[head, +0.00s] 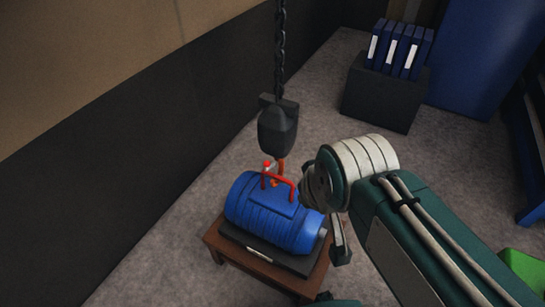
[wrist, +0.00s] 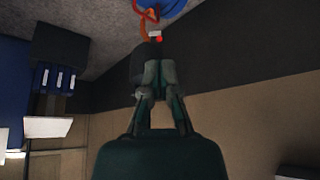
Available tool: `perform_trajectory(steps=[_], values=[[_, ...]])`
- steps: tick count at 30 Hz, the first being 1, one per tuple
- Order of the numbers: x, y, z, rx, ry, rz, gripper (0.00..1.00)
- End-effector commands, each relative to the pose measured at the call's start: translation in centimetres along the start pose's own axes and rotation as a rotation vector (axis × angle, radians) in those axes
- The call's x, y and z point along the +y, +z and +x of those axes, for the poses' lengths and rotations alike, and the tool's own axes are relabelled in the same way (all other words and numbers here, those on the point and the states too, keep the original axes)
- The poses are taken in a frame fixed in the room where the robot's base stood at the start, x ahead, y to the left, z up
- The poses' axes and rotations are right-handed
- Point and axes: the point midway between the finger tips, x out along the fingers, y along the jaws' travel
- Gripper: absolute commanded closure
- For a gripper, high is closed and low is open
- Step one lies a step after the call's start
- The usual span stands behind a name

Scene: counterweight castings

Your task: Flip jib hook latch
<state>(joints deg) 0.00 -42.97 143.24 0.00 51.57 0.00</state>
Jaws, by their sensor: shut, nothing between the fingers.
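A dark hook block (head: 277,130) hangs on a chain, with an orange-red hook (head: 281,164) below it. A small red-tipped piece, apparently the latch (head: 267,166), shows at the hook's left; it also shows red and white in the wrist view (wrist: 158,38). The hook lies close to the red handle (head: 293,188) on a blue ribbed cylinder (head: 260,213); whether it is engaged I cannot tell. My gripper (wrist: 158,62) is shut and empty, its fingertips pointing toward the latch. Contact is unclear. In the head view my wrist hides most of the gripper.
The cylinder rests on a dark plate on a small wooden table (head: 214,243). The dark lower wall (head: 90,180) is close on the left. A dark box (head: 380,95) with blue binders (head: 398,48) stands behind. Grey floor is clear between them.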

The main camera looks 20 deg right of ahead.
Motion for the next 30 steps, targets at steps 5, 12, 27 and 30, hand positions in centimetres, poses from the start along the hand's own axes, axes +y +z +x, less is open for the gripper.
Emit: perform_trajectory(steps=[5,12,27,30], values=[[0.0,0.0,0.0,0.0,0.0,0.0,1.0],[0.0,-1.0,1.2,-0.074,-0.041,0.068,1.0],[1.1,-6.3,7.7,-0.324,-0.28,0.405,1.0],[1.7,-7.4,9.3,-0.356,-0.333,0.478,1.0]])
